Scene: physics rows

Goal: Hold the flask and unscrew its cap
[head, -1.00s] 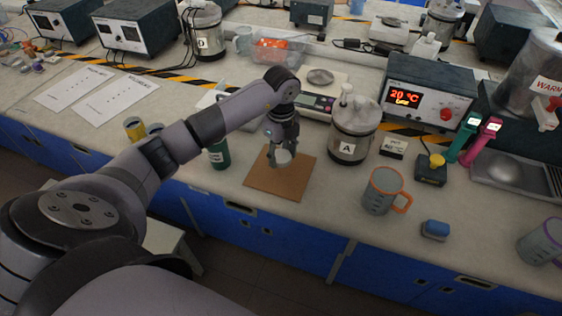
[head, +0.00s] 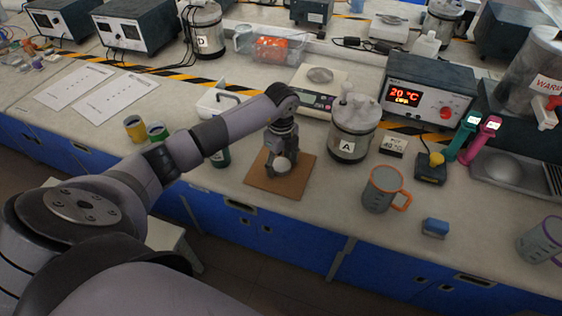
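My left gripper (head: 281,164) is over the brown square mat (head: 262,184), its fingers pointing down. A small white round piece (head: 281,165) shows between its fingertips; I cannot tell whether it is the cap, or whether the fingers press on it. A dark green bottle with a white label (head: 221,158), possibly the flask, stands on the bench left of the mat. My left forearm hides its top, so I cannot see whether it carries a cap. My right gripper is not in view.
A scale (head: 313,97) and a heater box (head: 427,98) stand behind. Yellow (head: 134,128) and green cups stand left. Bench is clear in front of the mug.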

